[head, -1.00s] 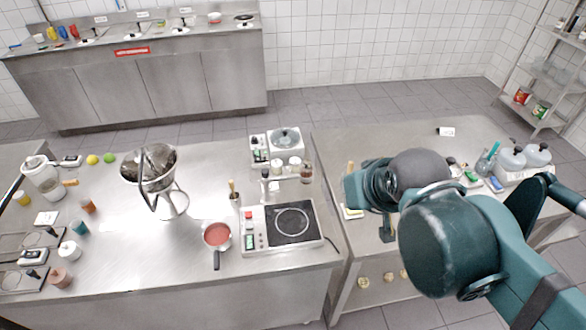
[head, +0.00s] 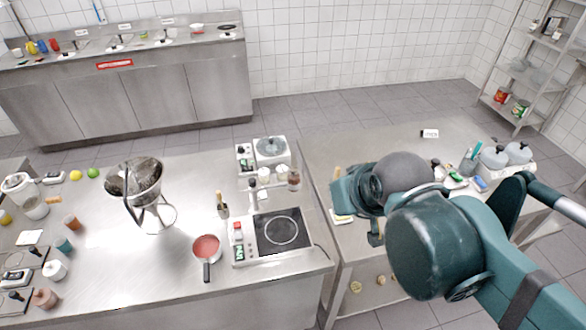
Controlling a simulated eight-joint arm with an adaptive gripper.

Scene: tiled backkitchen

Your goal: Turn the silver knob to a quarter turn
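I cannot make out a silver knob for certain at this size. A white hotplate unit (head: 244,158) with a round grey top and small dark controls on its left side stands at the back right of the steel counter. In front of it is a flat cooktop (head: 280,240) with a black glass plate, a red control and a green display on its left panel. My gripper (head: 375,238) is to the right of both, apart from them, over the right-hand table. Its fingers are mostly hidden by my arm, so its opening does not show.
A red-filled saucepan (head: 206,247) stands left of the cooktop, with a utensil holder (head: 222,208) behind it. A metal sieve on a stand (head: 135,178) is further left. Small bottles (head: 265,175) stand between hotplate and cooktop.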

